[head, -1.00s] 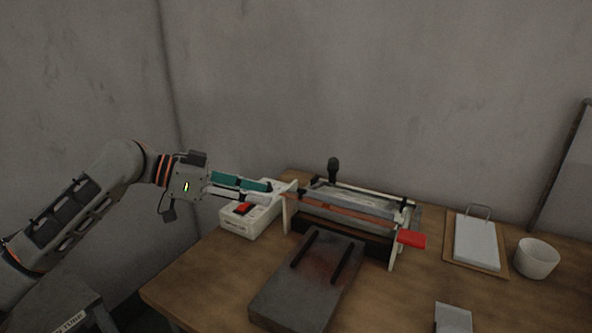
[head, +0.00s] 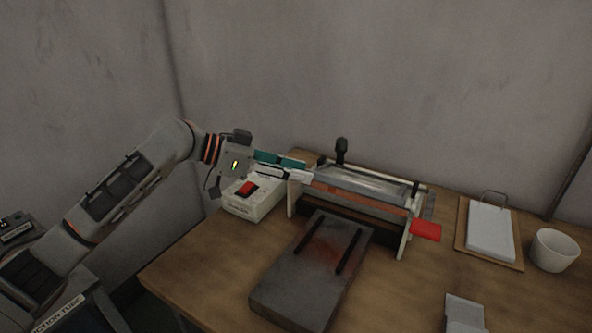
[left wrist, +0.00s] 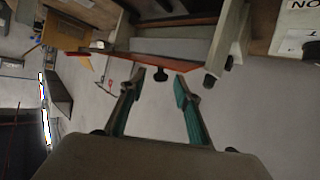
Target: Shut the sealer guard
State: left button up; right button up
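The sealer (head: 345,215) stands on the wooden table behind a dark grey plate. Its pale, clear-looking guard (head: 372,184) lies along the top, above a reddish strip; I cannot tell its exact angle. A black knob (head: 341,150) stands up at the back, and a red tab (head: 426,231) sticks out at the right end. My left gripper (head: 305,170) is at the sealer's left end, with teal finger pads. In the left wrist view its fingers (left wrist: 160,90) are apart with nothing held between them, and the knob (left wrist: 161,76) shows beyond them. My right gripper is not in view.
A white box with a red switch (head: 247,188) sits left of the sealer, under my left gripper. The grey plate (head: 305,275) with two black bars lies in front. A clipboard (head: 490,232), a white cup (head: 553,250) and a pale card (head: 465,313) lie to the right.

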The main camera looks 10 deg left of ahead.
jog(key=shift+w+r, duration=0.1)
pick_arm(q)
grip_shut()
jog(key=shift+s+a+f+m+t+h+b, duration=0.1)
jog(key=shift+s+f+m+t+h+b, duration=0.1)
jog(key=shift+f+b, duration=0.25)
jog(key=shift+s+f+m+t+h+b, duration=0.1)
jog(key=shift+f+t+b, duration=0.1)
jog(key=shift+f+b, duration=0.25)
jog(key=m+h+b, duration=0.1)
jog(key=b, duration=0.2)
jog(key=f+m+t+h+b, duration=0.1)
jog(key=b, duration=0.2)
jog(key=s+f+m+t+h+b, duration=0.1)
jog(key=b, duration=0.2)
jog(key=shift+s+a+m+h+b, duration=0.1)
jog(key=shift+a+m+h+b, duration=0.2)
jog(key=shift+b, duration=0.1)
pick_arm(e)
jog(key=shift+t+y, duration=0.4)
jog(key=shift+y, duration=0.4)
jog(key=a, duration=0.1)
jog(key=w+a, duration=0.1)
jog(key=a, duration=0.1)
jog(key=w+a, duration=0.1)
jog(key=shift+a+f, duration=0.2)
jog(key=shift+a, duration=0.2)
pick_arm(q)
grip_release()
